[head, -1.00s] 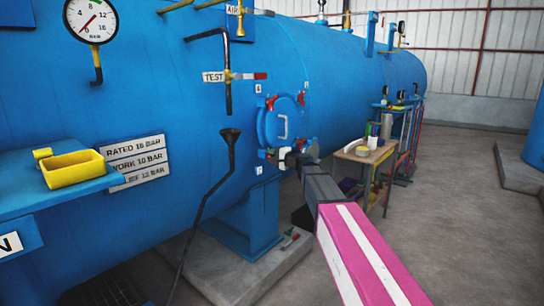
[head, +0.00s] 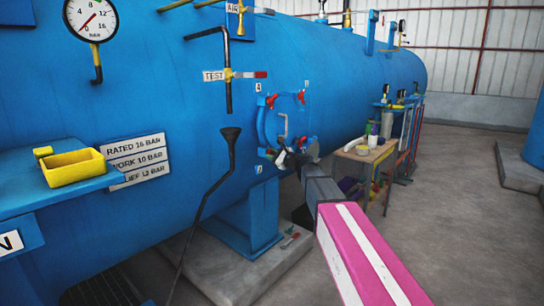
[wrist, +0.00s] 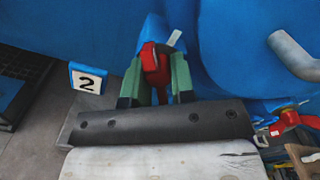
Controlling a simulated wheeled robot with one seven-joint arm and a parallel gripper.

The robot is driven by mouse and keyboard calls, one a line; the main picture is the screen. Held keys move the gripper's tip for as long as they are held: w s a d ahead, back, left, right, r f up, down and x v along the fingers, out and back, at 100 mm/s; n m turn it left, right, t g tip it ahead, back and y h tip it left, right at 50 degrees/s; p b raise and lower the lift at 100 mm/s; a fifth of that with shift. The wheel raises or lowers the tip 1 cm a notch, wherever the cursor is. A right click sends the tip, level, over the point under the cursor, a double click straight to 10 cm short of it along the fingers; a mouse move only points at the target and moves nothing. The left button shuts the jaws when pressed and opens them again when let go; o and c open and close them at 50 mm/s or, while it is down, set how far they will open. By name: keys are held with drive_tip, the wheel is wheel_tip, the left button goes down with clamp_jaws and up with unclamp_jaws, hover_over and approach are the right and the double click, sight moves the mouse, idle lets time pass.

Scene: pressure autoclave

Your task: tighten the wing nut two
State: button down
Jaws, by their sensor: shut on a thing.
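The wing nut two is red (wrist: 155,64) and sits beside the white plate marked 2 (wrist: 86,79) in the wrist view. My gripper (wrist: 157,80) has its two green fingers closed on either side of the red nut. In the head view my gripper (head: 282,158) is at the lower part of the round blue door (head: 270,126) and hides the nut there. Other red wing nuts show at the door's upper left (head: 271,101) and upper right (head: 301,96).
A grey door handle (wrist: 293,56) is to the right of my gripper in the wrist view. A wooden table (head: 365,155) with several items stands right of the door. A black funnel with a drain pipe (head: 230,134) stands left of it.

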drive_tip(key=m, duration=0.7)
drive_tip(key=shift+s+a+f, duration=0.1)
drive_tip(key=shift+s+f, duration=0.05)
drive_tip(key=shift+s, duration=0.05)
idle(0.3)
drive_tip(key=c, duration=1)
unclamp_jaws()
drive_tip(key=shift+o, duration=0.2)
drive_tip(key=v, duration=1.1)
